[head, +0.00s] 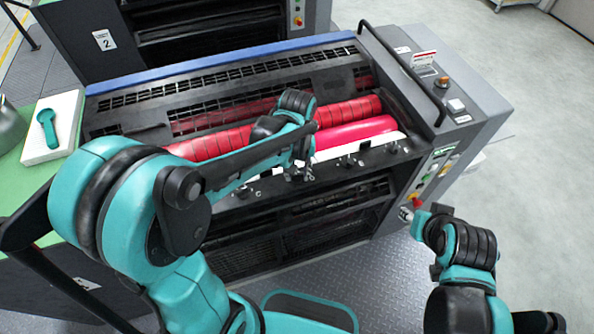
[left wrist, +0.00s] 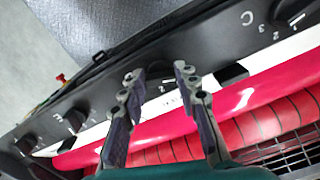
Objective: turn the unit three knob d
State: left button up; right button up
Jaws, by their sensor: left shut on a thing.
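The near ink unit (head: 325,197) has a strip of small black knobs below its red rollers. My left gripper (head: 298,172) reaches down to this strip. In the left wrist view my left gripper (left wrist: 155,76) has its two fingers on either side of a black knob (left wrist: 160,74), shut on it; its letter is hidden. The knob beside the letter C (left wrist: 290,12) is to its right, and the knob beside what looks like E (left wrist: 75,120) to its left. My right gripper (head: 424,217) is by the unit's right front corner; its fingers are not clear.
Red rollers (head: 354,134) lie just behind the knob strip. A black handrail (head: 405,75) and a button panel (head: 433,172) are on the unit's right side. A farther unit (head: 200,30) bears the number 2. A white pad with a teal tool (head: 47,128) lies at left.

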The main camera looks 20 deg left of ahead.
aim_at(297, 175)
pick_arm(q)
jog(key=shift+n, duration=0.3)
jog(key=o, duration=1.2)
jog(key=shift+c, duration=0.2)
notch_tip(297, 175, up, 12)
